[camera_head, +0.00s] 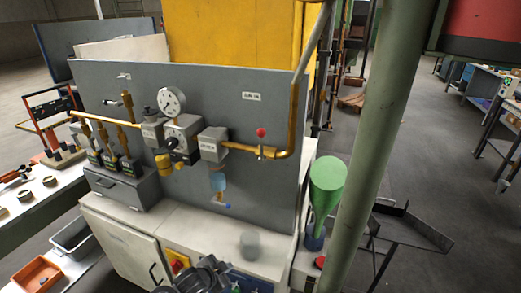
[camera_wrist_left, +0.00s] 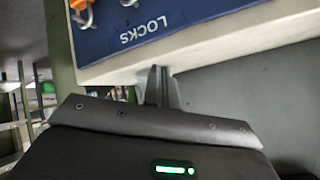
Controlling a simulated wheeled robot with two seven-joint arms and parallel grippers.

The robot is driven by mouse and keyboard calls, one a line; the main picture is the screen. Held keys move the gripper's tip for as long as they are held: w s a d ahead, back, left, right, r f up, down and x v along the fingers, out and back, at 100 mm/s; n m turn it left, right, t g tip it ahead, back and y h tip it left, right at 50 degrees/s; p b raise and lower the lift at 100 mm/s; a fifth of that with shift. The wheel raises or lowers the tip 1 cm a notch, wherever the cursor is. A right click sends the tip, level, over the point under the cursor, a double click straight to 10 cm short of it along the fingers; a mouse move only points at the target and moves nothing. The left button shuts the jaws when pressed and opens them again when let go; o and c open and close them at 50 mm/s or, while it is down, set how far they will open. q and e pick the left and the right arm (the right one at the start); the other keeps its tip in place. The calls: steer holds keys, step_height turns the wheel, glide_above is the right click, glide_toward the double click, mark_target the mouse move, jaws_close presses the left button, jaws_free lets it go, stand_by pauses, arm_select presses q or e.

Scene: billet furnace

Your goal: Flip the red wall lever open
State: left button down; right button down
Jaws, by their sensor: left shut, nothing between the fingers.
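The red wall lever is a thin lever with a red ball knob (camera_head: 261,132). It stands upright at the yellow pipe, right of centre on the grey panel in the head view. My left gripper (camera_head: 208,266) shows only as a dark shape at the bottom edge of the head view, well below the lever and apart from it. In the left wrist view its two fingers (camera_wrist_left: 160,85) are together with nothing between them, close to the edge of a board. The lever is not seen in the wrist view. My right gripper is not in view.
The grey panel (camera_head: 120,80) carries a pressure gauge (camera_head: 171,101), valves and the yellow pipe (camera_head: 294,125). A green funnel (camera_head: 326,185) and a thick green post (camera_head: 372,130) stand to the right. A blue LOCKS board (camera_wrist_left: 150,25) is near my left fingers.

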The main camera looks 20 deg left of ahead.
arm_select(q)
steer(key=w+d+r+m+t+h, duration=0.1)
steer(key=w+r+m+t, duration=0.15)
steer(key=r, duration=0.75)
steer(key=w+d+r+m+t+h, duration=0.1)
steer(key=w+r+m+h, duration=0.2)
steer(key=r, duration=0.8)
steer(key=m+t+h, duration=0.2)
steer(key=m+h, duration=0.2)
steer(key=m, duration=0.7)
glide_toward(261, 146)
steer(key=s+d+r, duration=0.1)
steer(key=s+d, duration=0.2)
steer(key=d, duration=0.1)
steer(key=shift+s+d+r+g, duration=0.1)
steer(key=shift+g, duration=0.15)
steer(key=p+x, duration=0.2)
steer(key=x, duration=0.8)
steer(key=a, duration=0.2)
steer(key=w+a+p, duration=0.1)
steer(key=shift+w+a, duration=0.1)
steer(key=shift+a, duration=0.3)
